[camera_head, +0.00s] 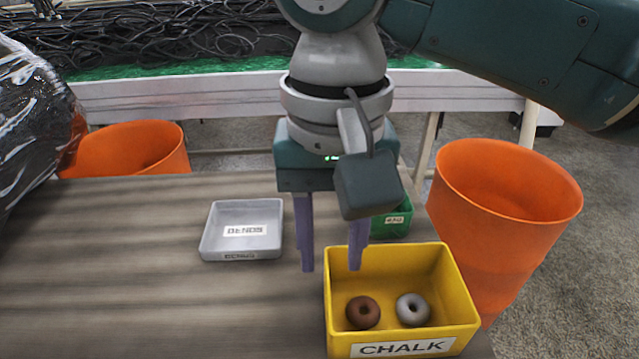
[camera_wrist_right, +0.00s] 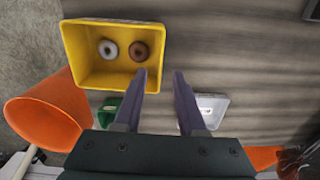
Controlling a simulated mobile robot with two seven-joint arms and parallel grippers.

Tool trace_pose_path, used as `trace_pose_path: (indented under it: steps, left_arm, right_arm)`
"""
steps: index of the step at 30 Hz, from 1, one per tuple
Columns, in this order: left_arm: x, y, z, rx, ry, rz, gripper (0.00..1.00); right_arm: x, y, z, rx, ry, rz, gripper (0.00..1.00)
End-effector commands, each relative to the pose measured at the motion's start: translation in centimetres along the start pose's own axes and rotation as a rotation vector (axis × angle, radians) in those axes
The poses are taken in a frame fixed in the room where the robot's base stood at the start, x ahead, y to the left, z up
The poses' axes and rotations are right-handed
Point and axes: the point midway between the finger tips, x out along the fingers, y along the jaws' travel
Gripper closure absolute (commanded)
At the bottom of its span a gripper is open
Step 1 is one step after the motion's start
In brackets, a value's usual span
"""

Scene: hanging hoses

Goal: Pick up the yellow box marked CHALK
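The yellow box marked CHALK (camera_head: 403,347) stands on the table at the front right in the head view. A brown ring and a grey ring lie inside it. It also shows at the upper left of the right wrist view (camera_wrist_right: 84,73). My right gripper (camera_head: 331,268) points down with its two purple fingers apart and nothing between them. Its fingertips are at the box's back left corner, one finger left of the box and the other in front of its back wall in the picture. In the right wrist view the fingers (camera_wrist_right: 160,78) are open. My left gripper is not in view.
A grey tray marked BENDS (camera_head: 242,250) lies left of the gripper. A green box (camera_head: 397,224) sits behind the yellow box, partly hidden. Orange bins stand at the right (camera_head: 505,205) and back left (camera_head: 135,150). Black wrapped material (camera_head: 30,110) fills the left edge. The table's front left is clear.

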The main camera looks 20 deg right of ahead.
Motion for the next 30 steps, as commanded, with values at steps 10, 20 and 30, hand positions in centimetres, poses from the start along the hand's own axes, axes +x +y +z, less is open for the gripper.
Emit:
trace_pose_path:
  steps: [10,20,30]
  left_arm:
    - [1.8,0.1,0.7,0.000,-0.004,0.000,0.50]
    - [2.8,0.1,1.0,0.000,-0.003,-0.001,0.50]
    - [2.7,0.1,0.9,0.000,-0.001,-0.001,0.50]
  right_arm:
    - [4.5,-0.1,-0.3,0.000,0.000,0.001,0.60]
    - [7.4,-0.2,-0.4,-0.003,0.003,-0.001,0.60]
    - [7.3,-0.2,-0.4,-0.003,0.003,-0.002,0.80]
